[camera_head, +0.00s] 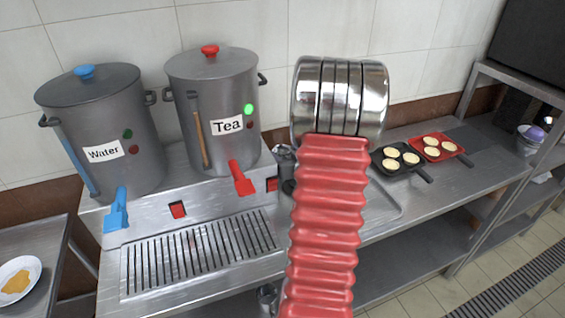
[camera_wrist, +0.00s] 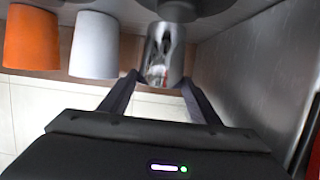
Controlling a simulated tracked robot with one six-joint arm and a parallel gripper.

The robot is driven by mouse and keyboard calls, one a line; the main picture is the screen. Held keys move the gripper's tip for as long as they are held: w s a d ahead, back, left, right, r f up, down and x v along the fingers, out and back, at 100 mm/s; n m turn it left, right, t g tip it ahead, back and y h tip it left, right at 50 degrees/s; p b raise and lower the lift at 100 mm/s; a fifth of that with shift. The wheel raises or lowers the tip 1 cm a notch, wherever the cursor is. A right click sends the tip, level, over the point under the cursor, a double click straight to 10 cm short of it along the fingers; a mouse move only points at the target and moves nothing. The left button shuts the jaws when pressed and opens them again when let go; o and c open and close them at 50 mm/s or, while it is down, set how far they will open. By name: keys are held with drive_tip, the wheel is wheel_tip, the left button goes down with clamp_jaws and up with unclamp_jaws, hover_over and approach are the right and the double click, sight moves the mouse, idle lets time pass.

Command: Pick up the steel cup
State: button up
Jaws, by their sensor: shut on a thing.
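The steel cup (camera_wrist: 165,52) is a shiny small cylinder at the top middle of the wrist view. My gripper (camera_wrist: 159,80) is shut on it, with one dark finger on each side. The cup's far end is partly hidden by a dark grey shape above it. In the head view my red arm covers the middle and my fingers are hidden. A small shiny metal thing (camera_head: 284,153) shows just left of the arm there; I cannot tell whether it is the cup.
An orange cup (camera_wrist: 31,37) and a white cup (camera_wrist: 95,45) are close, left of the steel cup. Grey Water (camera_head: 103,125) and Tea (camera_head: 215,75) stockpots stand on the counter, the Tea pot with a green light. Black (camera_head: 377,158) and red (camera_head: 455,158) pans lie right.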

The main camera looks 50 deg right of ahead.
drive_tip(key=shift+r, duration=0.1)
wheel_tip(320, 180, up, 10)
idle(0.8)
idle(0.5)
